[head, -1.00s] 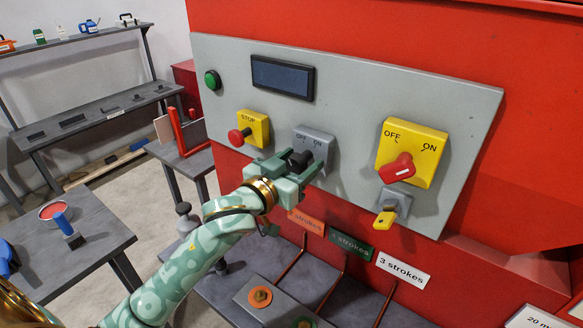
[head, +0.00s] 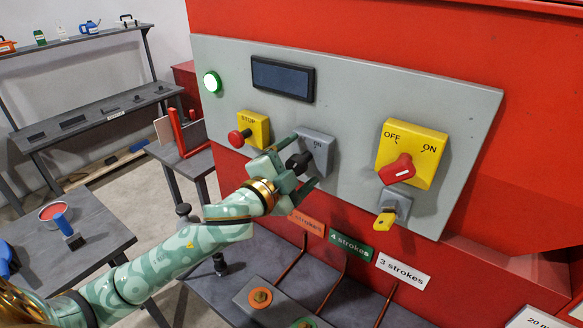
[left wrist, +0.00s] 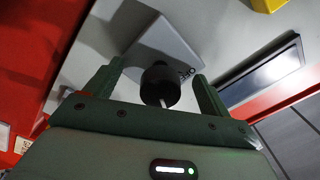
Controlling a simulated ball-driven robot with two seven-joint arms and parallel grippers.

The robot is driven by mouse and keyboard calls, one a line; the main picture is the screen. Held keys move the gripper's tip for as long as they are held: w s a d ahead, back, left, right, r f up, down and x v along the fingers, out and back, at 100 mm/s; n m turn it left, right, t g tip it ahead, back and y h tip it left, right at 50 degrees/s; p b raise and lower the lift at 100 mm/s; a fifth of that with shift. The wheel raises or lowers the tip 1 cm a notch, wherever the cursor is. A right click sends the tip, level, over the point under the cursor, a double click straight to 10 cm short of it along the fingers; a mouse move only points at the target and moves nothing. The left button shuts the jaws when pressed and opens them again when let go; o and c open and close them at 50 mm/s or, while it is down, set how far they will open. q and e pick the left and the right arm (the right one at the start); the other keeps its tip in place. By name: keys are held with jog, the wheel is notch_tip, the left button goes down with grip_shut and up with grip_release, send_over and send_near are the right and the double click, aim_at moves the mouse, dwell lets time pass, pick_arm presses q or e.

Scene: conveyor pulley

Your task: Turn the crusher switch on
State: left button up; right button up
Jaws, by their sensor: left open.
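The grey switch box (head: 320,147) with OFF/ON marks sits in the middle of the grey panel; its ON mark shows in the head view. Its black knob (head: 299,162) stands out toward my left gripper (head: 304,164). That gripper is open, one finger above and one below the knob. In the left wrist view the knob (left wrist: 160,86) lies between the two open fingers (left wrist: 157,90), with a gap on each side. A pale mark shows on its edge; I cannot tell its exact pointing. The round green lamp (head: 212,82) at upper left is lit. My right gripper is not in view.
A red stop button (head: 237,138) on a yellow box is just left of the switch. A yellow box (head: 425,150) with a red knob and a yellow key (head: 385,221) are to the right. Stroke labels (head: 351,246) and copper-coloured rods are below. A table (head: 88,214) stands left.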

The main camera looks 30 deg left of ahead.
pick_arm(q)
jog(key=shift+o, duration=1.3)
jog(key=shift+s, duration=0.45)
jog(key=s+p, duration=0.1)
jog(key=s, duration=0.5)
jog(key=shift+a, duration=0.45)
jog(key=shift+s+f, duration=0.1)
